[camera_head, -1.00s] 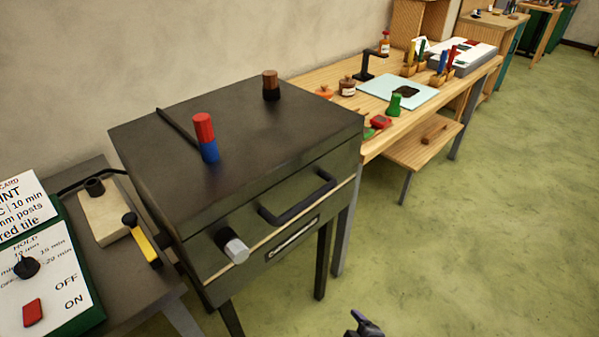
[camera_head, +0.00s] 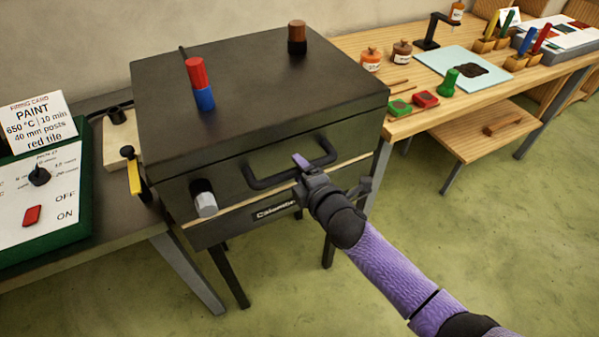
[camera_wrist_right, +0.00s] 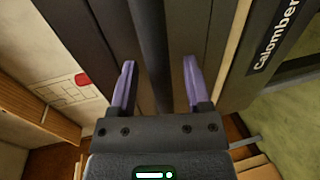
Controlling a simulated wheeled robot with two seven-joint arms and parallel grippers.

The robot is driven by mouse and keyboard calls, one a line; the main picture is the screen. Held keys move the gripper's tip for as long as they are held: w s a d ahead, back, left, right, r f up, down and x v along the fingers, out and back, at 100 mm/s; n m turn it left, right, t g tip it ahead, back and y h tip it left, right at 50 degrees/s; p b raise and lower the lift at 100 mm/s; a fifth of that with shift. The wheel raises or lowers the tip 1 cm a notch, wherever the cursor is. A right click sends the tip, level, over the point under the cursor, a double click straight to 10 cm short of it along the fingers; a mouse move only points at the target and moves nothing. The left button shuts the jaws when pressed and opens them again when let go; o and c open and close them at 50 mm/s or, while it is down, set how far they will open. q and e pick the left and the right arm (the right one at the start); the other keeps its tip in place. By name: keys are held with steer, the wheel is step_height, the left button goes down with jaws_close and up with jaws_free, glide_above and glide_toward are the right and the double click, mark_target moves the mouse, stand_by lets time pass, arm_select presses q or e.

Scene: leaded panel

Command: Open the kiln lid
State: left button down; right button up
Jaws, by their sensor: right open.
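The kiln (camera_head: 225,170) is a dark box on legs. Its lid (camera_head: 260,90) is down and flush on the body, with a black bar handle (camera_head: 268,182) along the front edge. My right gripper (camera_head: 328,173) is at the right part of this handle, its arm reaching in from the lower right. In the right wrist view, the handle bar (camera_wrist_right: 150,45) runs between the two purple fingers of the open gripper (camera_wrist_right: 159,75), with gaps on both sides. Part of the handle is hidden behind the gripper in the head view. My left gripper is not in view.
On the lid stand a red-and-blue cylinder (camera_head: 200,84) and a brown-topped black knob (camera_head: 297,38). A light cylindrical knob (camera_head: 203,198) sticks out of the kiln front. A control board (camera_head: 45,205) stands left. A wooden bench (camera_head: 400,128) with paints stands right. The green floor in front is open.

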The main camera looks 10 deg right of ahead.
steer(key=shift+w+a+f, duration=0.1)
steer(key=shift+w+a, duration=0.1)
steer(key=shift+w, duration=0.2)
jaws_close()
stand_by(1.2)
